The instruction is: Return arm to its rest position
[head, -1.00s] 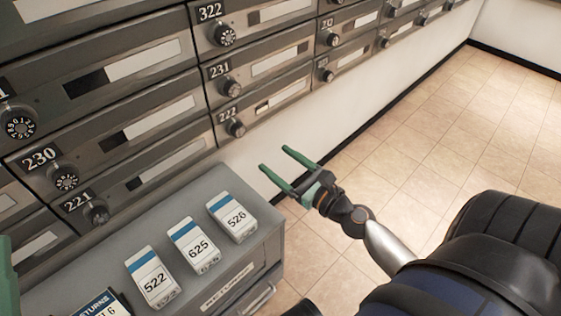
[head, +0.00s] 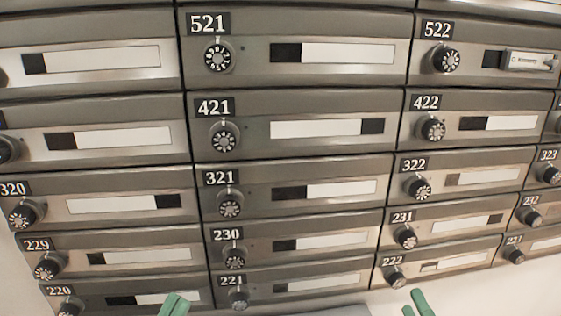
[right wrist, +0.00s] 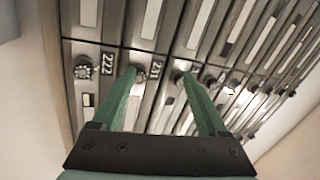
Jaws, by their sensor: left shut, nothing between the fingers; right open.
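My left gripper (head: 173,303) shows only as green fingertips at the bottom edge of the head view, in front of mailbox 221's row. It is shut and empty. My right gripper (head: 417,303) shows at the bottom right of the head view, below mailbox 222 (head: 450,266). In the right wrist view its two green fingers (right wrist: 159,80) are spread apart with nothing between them, in front of the mailbox fronts, with 222 to their left. Most of both arms is outside the head view.
A wall of grey mailboxes with round dials fills the head view, including 521 (head: 345,54), 421 (head: 320,129) and 321 (head: 345,187). A light item with dark lettering (head: 527,61) shows at mailbox 522. A pale wall (head: 500,297) lies below the boxes at right.

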